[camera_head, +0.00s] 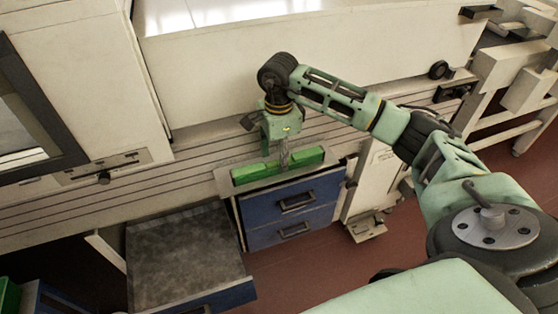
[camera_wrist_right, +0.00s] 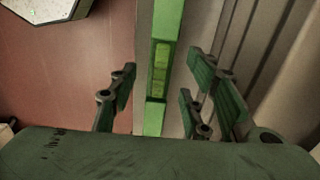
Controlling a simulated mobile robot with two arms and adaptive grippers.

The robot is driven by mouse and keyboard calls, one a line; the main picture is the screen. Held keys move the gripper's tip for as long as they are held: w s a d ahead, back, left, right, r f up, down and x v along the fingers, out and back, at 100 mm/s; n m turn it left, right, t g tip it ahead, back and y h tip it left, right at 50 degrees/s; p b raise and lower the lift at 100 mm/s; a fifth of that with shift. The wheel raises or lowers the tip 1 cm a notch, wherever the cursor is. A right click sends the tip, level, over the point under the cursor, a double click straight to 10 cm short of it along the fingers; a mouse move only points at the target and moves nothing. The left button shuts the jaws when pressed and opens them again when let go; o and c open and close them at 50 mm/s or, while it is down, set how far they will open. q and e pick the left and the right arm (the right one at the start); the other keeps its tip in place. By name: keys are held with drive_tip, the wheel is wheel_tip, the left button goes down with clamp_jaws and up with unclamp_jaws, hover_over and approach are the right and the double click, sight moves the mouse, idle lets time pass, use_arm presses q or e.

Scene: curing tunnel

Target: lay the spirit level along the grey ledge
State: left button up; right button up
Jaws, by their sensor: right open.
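The green spirit level (camera_head: 248,172) lies lengthwise along the grey ledge (camera_head: 224,184) above a blue drawer unit in the head view. In the right wrist view, the level (camera_wrist_right: 160,120) runs up the middle with its yellow-green vial facing me. The ledge's grey surface shows beside it (camera_wrist_right: 178,118). My right gripper (camera_head: 284,163) is over the middle of the level and hides part of it. Its fingers (camera_wrist_right: 162,95) are open, standing on both sides of the level; I cannot tell whether they touch it. My left gripper is not in view.
Blue drawers (camera_head: 292,208) are below the ledge. A dark grey tray-like surface (camera_head: 185,255) is at lower left. The pale machine wall (camera_head: 220,80) rises behind the ledge. Red-brown floor (camera_head: 320,250) is open at lower middle.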

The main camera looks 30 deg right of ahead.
wheel_tip(320, 180, up, 10)
drive_tip(key=shift+f+b, duration=0.25)
drive_tip(key=shift+b, duration=0.1)
